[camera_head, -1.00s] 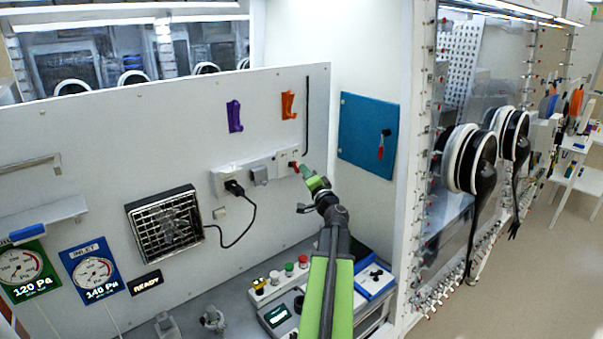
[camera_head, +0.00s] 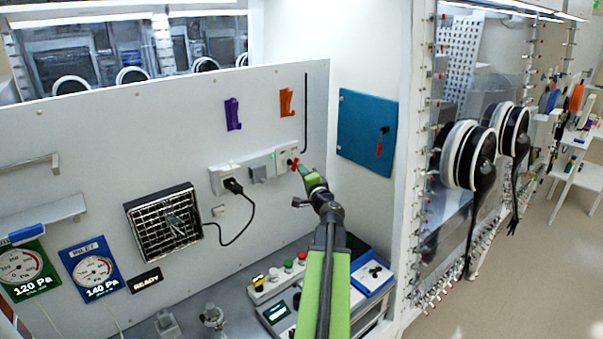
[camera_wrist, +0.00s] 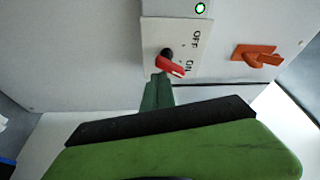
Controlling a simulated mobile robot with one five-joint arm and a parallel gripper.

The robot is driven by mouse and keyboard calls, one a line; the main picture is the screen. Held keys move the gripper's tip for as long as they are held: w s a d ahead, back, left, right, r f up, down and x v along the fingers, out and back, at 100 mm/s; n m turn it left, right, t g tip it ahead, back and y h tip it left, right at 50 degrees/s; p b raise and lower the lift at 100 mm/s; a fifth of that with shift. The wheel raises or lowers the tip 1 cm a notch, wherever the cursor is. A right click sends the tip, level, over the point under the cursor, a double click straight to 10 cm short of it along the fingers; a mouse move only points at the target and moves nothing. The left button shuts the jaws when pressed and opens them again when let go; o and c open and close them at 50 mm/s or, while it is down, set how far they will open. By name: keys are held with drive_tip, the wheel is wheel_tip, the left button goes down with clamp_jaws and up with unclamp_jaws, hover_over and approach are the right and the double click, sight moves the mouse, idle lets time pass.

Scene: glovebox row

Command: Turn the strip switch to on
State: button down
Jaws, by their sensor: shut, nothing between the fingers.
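The strip switch is a pale plate with a black hub and a red handle (camera_wrist: 172,67) on the grey back panel. In the wrist view its handle points towards the ON mark, away from OFF. The red handle (camera_head: 295,164) also shows at the right end of the white wall strip (camera_head: 221,183). A green lamp (camera_wrist: 200,8) on the strip is lit, and it shows faintly in the head view (camera_head: 271,156). My gripper (camera_wrist: 158,75) is shut and empty. Its tip is just beside the handle; I cannot tell if they touch.
An orange hook (camera_head: 286,102) and a purple hook (camera_head: 233,114) are on the panel above. A black plug (camera_head: 233,186) with a cable sits in the strip. A control box with several buttons (camera_head: 288,266) stands below my arm. A blue panel (camera_head: 364,130) is to the right.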

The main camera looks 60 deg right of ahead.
drive_tip(key=shift+w+a, duration=0.25)
